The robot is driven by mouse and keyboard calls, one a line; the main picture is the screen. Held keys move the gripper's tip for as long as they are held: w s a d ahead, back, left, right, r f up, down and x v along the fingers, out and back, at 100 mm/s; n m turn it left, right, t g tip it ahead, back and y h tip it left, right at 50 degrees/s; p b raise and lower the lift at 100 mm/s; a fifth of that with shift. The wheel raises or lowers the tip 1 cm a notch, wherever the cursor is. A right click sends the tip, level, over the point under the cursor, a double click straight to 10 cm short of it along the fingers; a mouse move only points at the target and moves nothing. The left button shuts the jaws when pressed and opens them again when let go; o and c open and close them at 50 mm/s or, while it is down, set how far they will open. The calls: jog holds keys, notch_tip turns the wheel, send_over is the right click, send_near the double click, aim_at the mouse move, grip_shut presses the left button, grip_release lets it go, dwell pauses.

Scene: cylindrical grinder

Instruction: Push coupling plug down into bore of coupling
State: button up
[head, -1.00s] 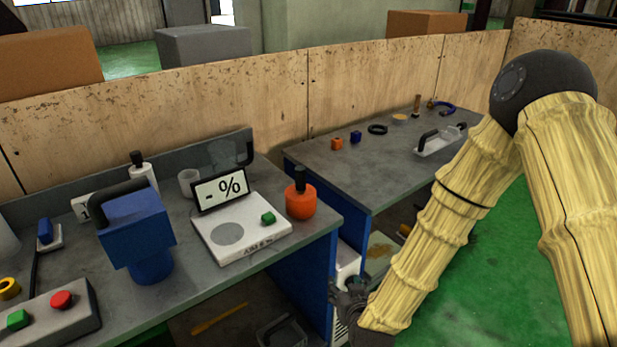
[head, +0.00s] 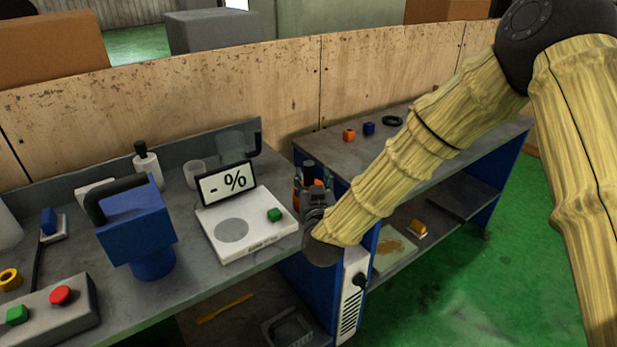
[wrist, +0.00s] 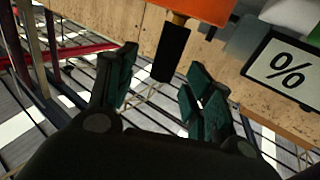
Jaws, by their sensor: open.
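The orange coupling (wrist: 205,8) shows at the top of the wrist view, cut off by the frame edge. The black coupling plug (wrist: 172,52) stands out of it, pointing toward my gripper. My gripper (wrist: 160,88) is open, with its green-padded fingers on either side of the plug in that picture. I see no contact between fingers and plug. In the head view my gripper (head: 312,180) is at the right end of the front bench and hides most of the coupling. How deep the plug sits in the bore is hidden.
A white scale (head: 270,242) with a green button and a "- %" display (head: 227,183) stands just left of my gripper. A blue device (head: 138,230) is farther left. The rear bench (head: 330,147) holds small orange and blue parts and a black ring.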

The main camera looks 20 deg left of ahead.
aim_at(310, 173)
jog(key=shift+a+p+x, duration=0.2)
jog(key=shift+p+x, duration=0.6)
jog(key=shift+x, duration=1.85)
jog(key=shift+s+f, duration=0.1)
grip_shut()
